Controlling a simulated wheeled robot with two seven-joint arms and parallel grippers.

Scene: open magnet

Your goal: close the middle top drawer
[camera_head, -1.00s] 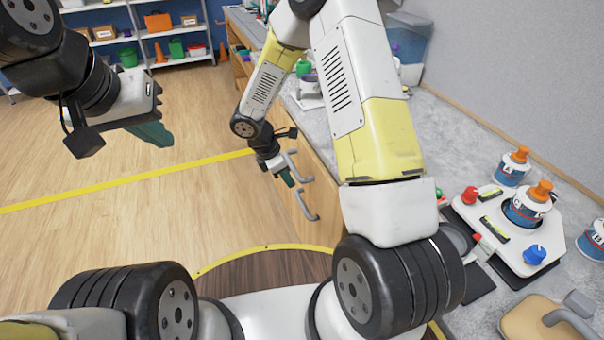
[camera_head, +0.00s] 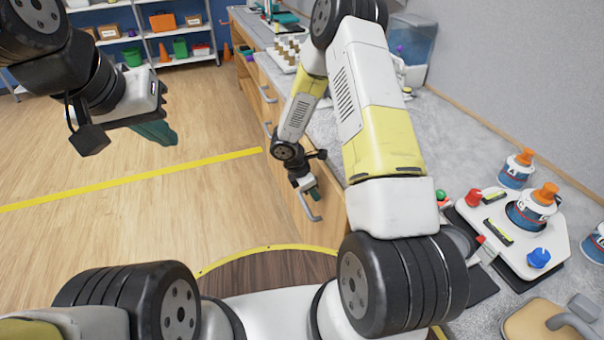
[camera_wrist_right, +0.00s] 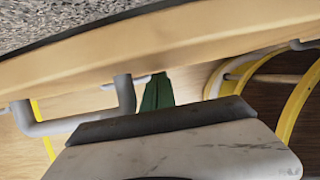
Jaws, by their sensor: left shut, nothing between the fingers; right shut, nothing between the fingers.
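The wooden drawer fronts (camera_head: 332,205) run along the side of the counter, with grey bar handles. One handle (camera_head: 312,208) is just below my right gripper (camera_head: 314,193). That gripper is shut and empty, pointing down at the fronts. In the right wrist view its green fingertips (camera_wrist_right: 157,93) are beside a grey handle (camera_wrist_right: 70,122), under a pale wooden edge (camera_wrist_right: 190,42). Contact cannot be told. My right arm hides part of the fronts, and I cannot tell how far the middle top drawer stands out. My left gripper (camera_head: 155,132) is shut and empty over the floor.
More handles (camera_head: 267,93) show farther along the counter. The grey countertop (camera_head: 450,130) holds a white fixture (camera_head: 550,238) with orange-capped bottles at right and a rack of brown pieces (camera_head: 288,52) at the back. Shelves (camera_head: 180,30) stand far left. The wooden floor at left is clear.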

